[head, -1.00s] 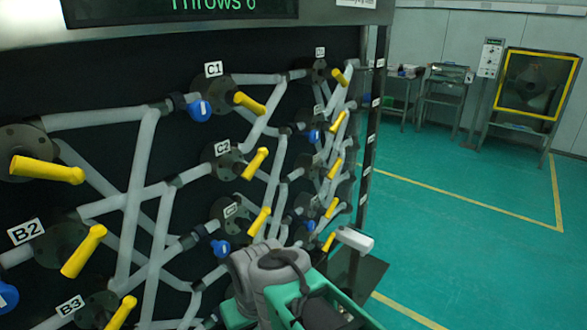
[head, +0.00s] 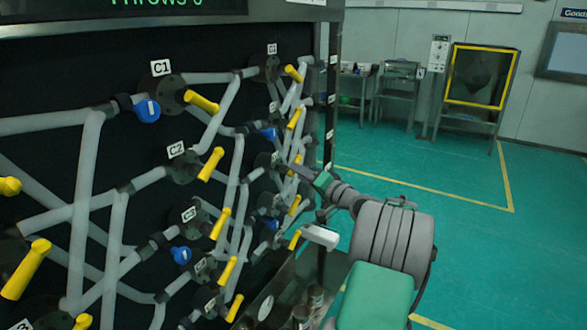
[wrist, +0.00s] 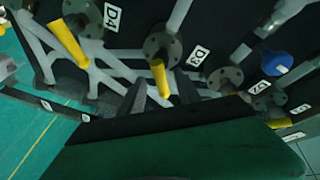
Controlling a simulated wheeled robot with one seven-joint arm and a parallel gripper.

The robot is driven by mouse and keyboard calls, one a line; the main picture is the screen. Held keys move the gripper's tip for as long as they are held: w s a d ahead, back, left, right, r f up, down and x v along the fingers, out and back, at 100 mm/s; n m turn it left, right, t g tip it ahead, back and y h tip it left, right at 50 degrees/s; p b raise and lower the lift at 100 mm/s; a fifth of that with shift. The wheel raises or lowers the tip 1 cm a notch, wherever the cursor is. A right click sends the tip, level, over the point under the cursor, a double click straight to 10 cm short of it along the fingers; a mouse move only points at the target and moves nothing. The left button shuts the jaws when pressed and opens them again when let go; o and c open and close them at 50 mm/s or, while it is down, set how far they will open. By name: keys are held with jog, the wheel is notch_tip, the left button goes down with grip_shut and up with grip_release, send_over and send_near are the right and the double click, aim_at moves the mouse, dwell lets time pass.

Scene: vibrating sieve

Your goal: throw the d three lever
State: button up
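The D3 lever (wrist: 160,78) is a yellow handle on a dark round flange, beside the D3 label (wrist: 198,56) in the wrist view. My gripper (wrist: 160,88) is open, with one dark finger on each side of this handle. Whether either finger touches it I cannot tell. In the head view my gripper (head: 300,171) reaches the right column of the panel, at the label with D3 (head: 276,158). It partly hides the lever there.
The D4 lever (wrist: 68,42) is close on the left in the wrist view, and a blue knob (wrist: 275,62) is on the right. Other yellow levers and grey pipes crowd the panel, such as the C2 lever (head: 211,164). Green floor (head: 420,180) is open to the right.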

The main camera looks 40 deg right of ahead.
jog(key=w, duration=0.4)
